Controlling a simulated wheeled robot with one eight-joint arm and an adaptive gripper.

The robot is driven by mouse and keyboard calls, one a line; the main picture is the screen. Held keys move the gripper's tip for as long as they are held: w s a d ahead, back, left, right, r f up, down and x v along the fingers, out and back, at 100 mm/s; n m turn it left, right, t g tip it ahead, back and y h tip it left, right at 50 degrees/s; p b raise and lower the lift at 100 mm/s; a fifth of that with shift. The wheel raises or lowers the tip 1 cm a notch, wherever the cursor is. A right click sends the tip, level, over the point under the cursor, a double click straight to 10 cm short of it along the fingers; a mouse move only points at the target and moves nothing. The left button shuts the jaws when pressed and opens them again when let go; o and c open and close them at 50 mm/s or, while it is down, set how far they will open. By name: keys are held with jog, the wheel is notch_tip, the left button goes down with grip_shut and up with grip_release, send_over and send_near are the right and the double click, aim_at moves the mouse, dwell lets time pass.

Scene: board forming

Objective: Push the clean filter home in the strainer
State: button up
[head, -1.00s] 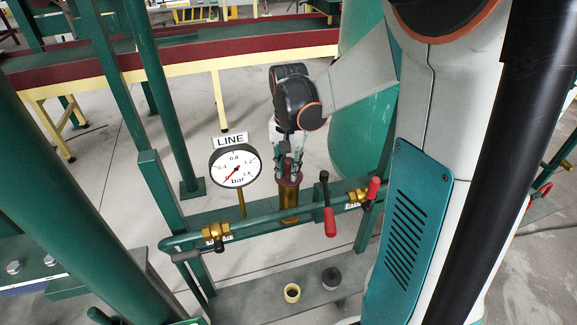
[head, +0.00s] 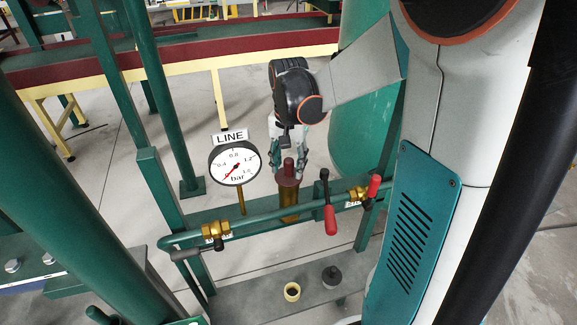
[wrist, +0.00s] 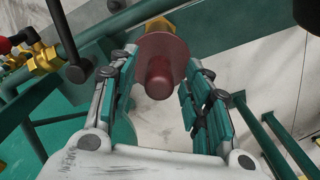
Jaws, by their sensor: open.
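The strainer (head: 289,205) is an upright brass cylinder on the green pipe, in the middle of the head view. A dark red round piece with a knob and wide flange (head: 288,178) sits upright on its top; it also shows in the wrist view (wrist: 160,75). I cannot tell whether this piece is the filter's top, or whether it is fully seated. In the wrist view, the fingers (wrist: 163,82) stand apart on either side of the flange, with clear space around the knob.
A LINE pressure gauge (head: 236,162) stands left of the strainer, its needle low. Red-handled valves (head: 330,215) lie to the right on the pipe.

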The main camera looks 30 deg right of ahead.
notch_tip(320, 180, up, 11)
jog(key=shift+f, duration=0.15)
jog(key=shift+a, duration=0.1)
dwell(0.5)
